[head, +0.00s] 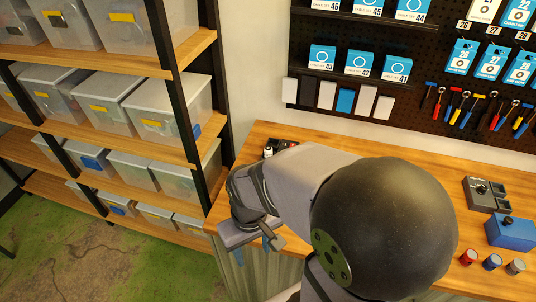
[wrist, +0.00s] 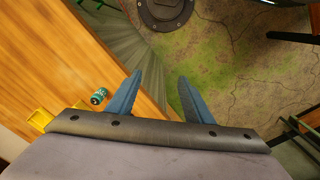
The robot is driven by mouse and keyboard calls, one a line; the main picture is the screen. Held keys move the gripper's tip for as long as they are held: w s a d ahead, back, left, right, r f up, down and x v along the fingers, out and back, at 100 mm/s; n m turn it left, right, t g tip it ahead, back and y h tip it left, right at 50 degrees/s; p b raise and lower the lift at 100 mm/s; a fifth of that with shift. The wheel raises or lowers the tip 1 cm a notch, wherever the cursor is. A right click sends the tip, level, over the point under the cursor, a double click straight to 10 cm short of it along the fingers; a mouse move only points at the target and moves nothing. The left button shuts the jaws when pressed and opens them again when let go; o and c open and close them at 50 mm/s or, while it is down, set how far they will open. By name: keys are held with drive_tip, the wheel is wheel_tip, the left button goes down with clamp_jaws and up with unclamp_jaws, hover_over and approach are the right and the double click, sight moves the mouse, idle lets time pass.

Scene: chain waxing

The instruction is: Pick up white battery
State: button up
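My gripper (head: 254,252) hangs low at the bench's front left edge in the head view. In the wrist view my gripper (wrist: 160,77) has its two blue fingers spread apart with nothing between them, over the floor beyond the bench edge. I cannot make out a white battery for sure. A small white thing (head: 268,151) by a dark object on the bench, behind my arm, is too small to identify. A small green cylinder, like a battery (wrist: 98,97), lies on the wood left of the fingers in the wrist view.
The wooden bench (head: 228,190) is partly hidden by my arm. A yellow object (wrist: 40,118) is near the green cylinder. A blue box (head: 510,232), a grey tray (head: 487,195) and small cans (head: 491,262) stand at the right. Shelves with bins (head: 165,110) are at the left.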

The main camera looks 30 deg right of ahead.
sight(270, 151)
drive_tip(key=shift+w, duration=0.1)
